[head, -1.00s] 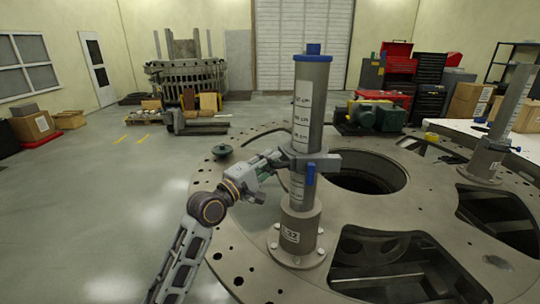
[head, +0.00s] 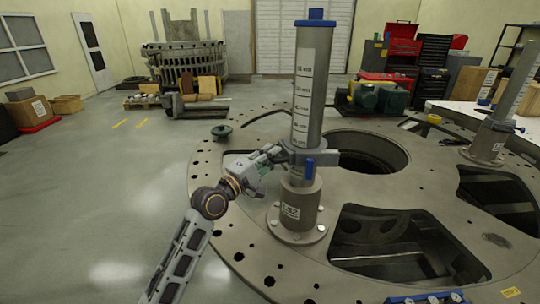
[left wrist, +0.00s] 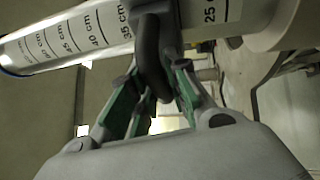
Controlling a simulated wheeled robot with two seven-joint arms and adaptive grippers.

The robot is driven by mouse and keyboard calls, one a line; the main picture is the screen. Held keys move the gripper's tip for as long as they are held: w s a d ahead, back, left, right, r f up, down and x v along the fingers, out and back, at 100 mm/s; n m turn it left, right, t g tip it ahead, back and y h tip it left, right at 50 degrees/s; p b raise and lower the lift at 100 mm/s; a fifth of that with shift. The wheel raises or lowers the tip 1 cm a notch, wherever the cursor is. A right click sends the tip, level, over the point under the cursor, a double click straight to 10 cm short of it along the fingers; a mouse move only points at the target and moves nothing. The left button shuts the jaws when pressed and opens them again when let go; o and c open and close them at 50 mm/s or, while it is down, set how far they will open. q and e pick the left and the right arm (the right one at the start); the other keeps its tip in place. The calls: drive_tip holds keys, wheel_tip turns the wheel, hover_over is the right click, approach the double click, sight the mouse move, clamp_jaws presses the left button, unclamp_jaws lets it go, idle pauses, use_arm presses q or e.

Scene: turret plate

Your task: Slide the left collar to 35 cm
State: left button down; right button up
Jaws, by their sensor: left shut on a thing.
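The left post (head: 304,90) is a grey upright cylinder with a blue cap and a white centimetre scale. The left collar (head: 310,157) is a grey clamp around its lower part, with a blue lever (head: 309,169) at the front. My left gripper (head: 277,152) is shut on the collar's left-side handle. In the left wrist view the fingers (left wrist: 160,75) close on a dark curved handle (left wrist: 149,48). There the collar (left wrist: 157,12) sits between the 35 cm and 25 cm labels, hiding the marks between. My right gripper is out of view.
The post stands on a bolted foot (head: 297,232) on a large round plate (head: 235,205) with wide openings. A second post (head: 508,95) with its own collar stands at the right.

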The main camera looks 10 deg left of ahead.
use_arm(q)
drive_tip(key=c, duration=1.4)
unclamp_jaws()
drive_tip(key=shift+s+a, duration=0.1)
drive_tip(key=shift+v, duration=5.85)
